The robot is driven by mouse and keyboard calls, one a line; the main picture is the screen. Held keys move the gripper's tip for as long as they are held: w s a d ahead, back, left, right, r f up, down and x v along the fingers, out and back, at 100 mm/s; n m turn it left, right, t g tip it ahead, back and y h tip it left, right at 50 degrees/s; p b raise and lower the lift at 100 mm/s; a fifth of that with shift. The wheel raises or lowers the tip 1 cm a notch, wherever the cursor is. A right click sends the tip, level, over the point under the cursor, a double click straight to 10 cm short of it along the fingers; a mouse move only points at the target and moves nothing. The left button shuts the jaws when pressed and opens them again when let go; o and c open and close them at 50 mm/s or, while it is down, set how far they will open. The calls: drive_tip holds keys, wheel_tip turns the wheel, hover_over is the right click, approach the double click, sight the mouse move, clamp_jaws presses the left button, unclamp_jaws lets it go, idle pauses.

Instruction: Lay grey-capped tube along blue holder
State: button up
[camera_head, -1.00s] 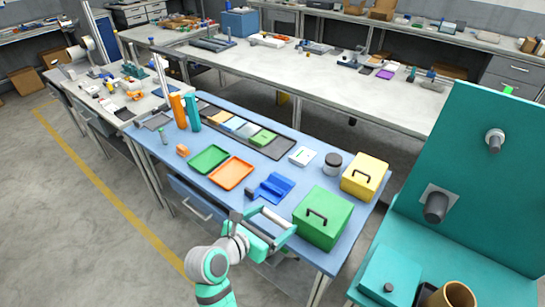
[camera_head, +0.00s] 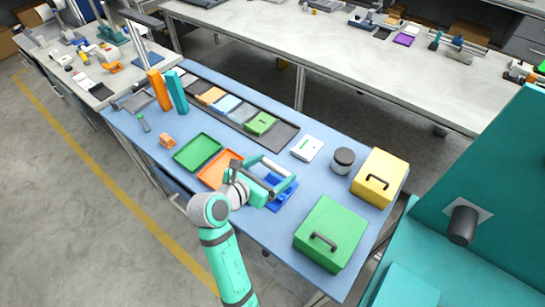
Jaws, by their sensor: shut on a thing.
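The blue holder (camera_head: 284,201) lies on the blue-topped table, between the orange tray and the green box. My gripper (camera_head: 278,169) is over the holder and hides part of it. It is shut on a pale, slim tube (camera_head: 280,168), which spans between the teal fingers. The tube slants down to the right, at the holder's far side in the picture. Its cap colour is too small to tell. I cannot tell whether the tube touches the holder.
An orange tray (camera_head: 216,170) and green tray (camera_head: 197,152) lie left. A green box (camera_head: 328,232) and yellow box (camera_head: 380,176) stand right. A dark jar (camera_head: 343,160) and white device (camera_head: 307,148) stand behind. Bare table lies between the holder and green box.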

drive_tip(key=shift+w+f, duration=0.15)
drive_tip(key=shift+f, duration=0.05)
drive_tip(key=shift+a+f, duration=0.1)
drive_tip(key=shift+f, duration=4.25)
drive_tip(key=o, duration=1)
drive_tip(key=v, duration=1.1)
drive_tip(key=shift+f, duration=0.1)
